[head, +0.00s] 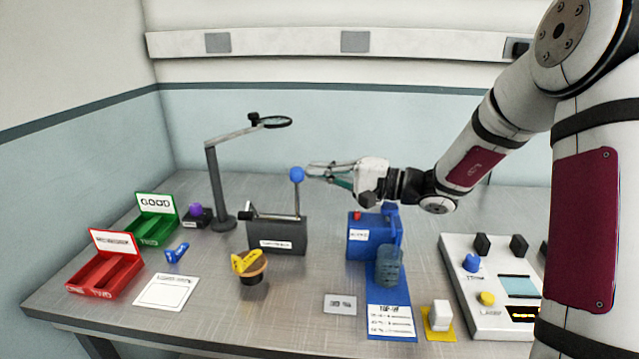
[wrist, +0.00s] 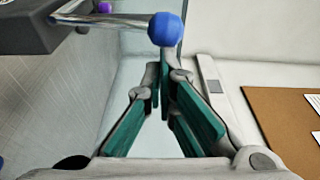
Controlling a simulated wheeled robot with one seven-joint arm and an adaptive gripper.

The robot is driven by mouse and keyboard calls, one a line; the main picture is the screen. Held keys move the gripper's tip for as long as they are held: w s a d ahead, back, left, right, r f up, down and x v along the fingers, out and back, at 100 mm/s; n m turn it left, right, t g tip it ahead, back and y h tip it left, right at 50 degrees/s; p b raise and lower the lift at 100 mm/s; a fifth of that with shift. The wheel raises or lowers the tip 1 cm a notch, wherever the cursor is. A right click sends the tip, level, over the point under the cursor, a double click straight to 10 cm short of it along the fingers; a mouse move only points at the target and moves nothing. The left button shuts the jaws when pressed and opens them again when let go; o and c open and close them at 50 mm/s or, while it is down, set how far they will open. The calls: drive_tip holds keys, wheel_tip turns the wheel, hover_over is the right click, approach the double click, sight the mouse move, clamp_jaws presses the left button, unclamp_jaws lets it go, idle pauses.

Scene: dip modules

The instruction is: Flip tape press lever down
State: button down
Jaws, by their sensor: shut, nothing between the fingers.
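The tape press (head: 276,236) is a dark grey box with a white label on its front, standing near the middle of the table. Its lever (head: 297,200) is a metal rod standing upright, topped by a blue ball knob (head: 297,174). In the wrist view the blue knob (wrist: 166,29) shows large at the top, just beyond my fingertips, with the rod running left from it. My gripper (head: 310,171) is shut and empty, stretched out level from the right with its tips beside the knob. I cannot tell whether the tips touch the knob.
A magnifier lamp (head: 213,185) stands behind the press on the left. A blue machine (head: 361,240) stands below my wrist. A yellow-topped round object (head: 251,268) lies before the press. Red (head: 100,272) and green (head: 152,222) bins are at left, a control panel (head: 490,290) at right.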

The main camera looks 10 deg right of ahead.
drive_tip(key=s+n+b, duration=0.1)
drive_tip(key=b, duration=0.1)
drive_tip(key=s+a+n+b, duration=0.1)
drive_tip(key=n+b, duration=0.1)
drive_tip(key=s+n+y+b, duration=0.1)
drive_tip(key=s+n+b, duration=0.1)
drive_tip(key=b, duration=0.1)
drive_tip(key=shift+a+r, duration=0.1)
drive_tip(key=shift+a, duration=0.15)
drive_tip(key=s+n+b, duration=0.1)
drive_tip(key=b, duration=0.2)
drive_tip(key=s+a+n+y+b, duration=0.1)
drive_tip(key=n+b, duration=0.1)
drive_tip(key=b, duration=0.1)
drive_tip(key=s+n+b, duration=0.1)
drive_tip(key=n+b, duration=0.1)
drive_tip(key=b, duration=0.1)
drive_tip(key=shift+s+a+f+b, duration=0.15)
drive_tip(key=shift+s+f+b, duration=0.15)
drive_tip(key=p, duration=0.1)
approach(303, 177)
drive_tip(key=s+d+r, duration=0.1)
drive_tip(key=s+d, duration=0.3)
drive_tip(key=shift+w+a+r, duration=0.15)
drive_tip(key=shift+w+r, duration=0.05)
drive_tip(key=shift+r, duration=0.05)
